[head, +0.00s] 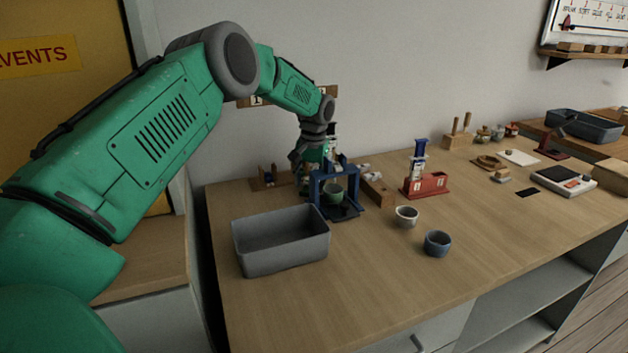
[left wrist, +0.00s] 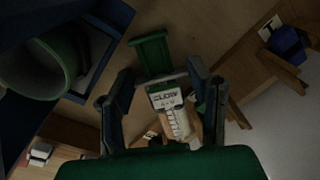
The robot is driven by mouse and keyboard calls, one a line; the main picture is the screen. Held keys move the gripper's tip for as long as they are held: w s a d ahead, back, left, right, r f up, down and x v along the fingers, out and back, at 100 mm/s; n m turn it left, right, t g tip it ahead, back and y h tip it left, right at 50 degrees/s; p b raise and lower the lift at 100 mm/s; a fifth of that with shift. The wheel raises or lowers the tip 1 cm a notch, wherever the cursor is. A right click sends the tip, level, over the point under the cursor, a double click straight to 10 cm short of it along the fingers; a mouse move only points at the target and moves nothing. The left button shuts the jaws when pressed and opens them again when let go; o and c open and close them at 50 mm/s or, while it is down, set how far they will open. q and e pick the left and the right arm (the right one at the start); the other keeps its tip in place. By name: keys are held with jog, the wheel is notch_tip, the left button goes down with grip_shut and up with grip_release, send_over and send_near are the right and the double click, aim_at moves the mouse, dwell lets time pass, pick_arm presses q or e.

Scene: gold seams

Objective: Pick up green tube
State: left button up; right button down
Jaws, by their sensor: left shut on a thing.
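The green tube (left wrist: 172,112) is a syringe-like tube with a white label, a scale and a green end piece (left wrist: 153,52) in the left wrist view. My left gripper (left wrist: 163,84) has a finger on each side of it and is shut on it. In the head view my left gripper (head: 303,164) is low at the back of the table, just behind and left of a blue stand (head: 338,192). The tube is hard to make out there, partly hidden by the gripper and stand. My right gripper is not in view.
A green cup (head: 333,192) sits in the blue stand, close beside my gripper. A grey bin (head: 282,241) stands in front. A red holder (head: 425,186) with a blue-topped tube (head: 419,160), a white bowl (head: 406,217) and a blue bowl (head: 437,243) are rightward. The front table is clear.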

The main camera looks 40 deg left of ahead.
pick_arm(q)
jog(key=shift+s+a+f, duration=0.15)
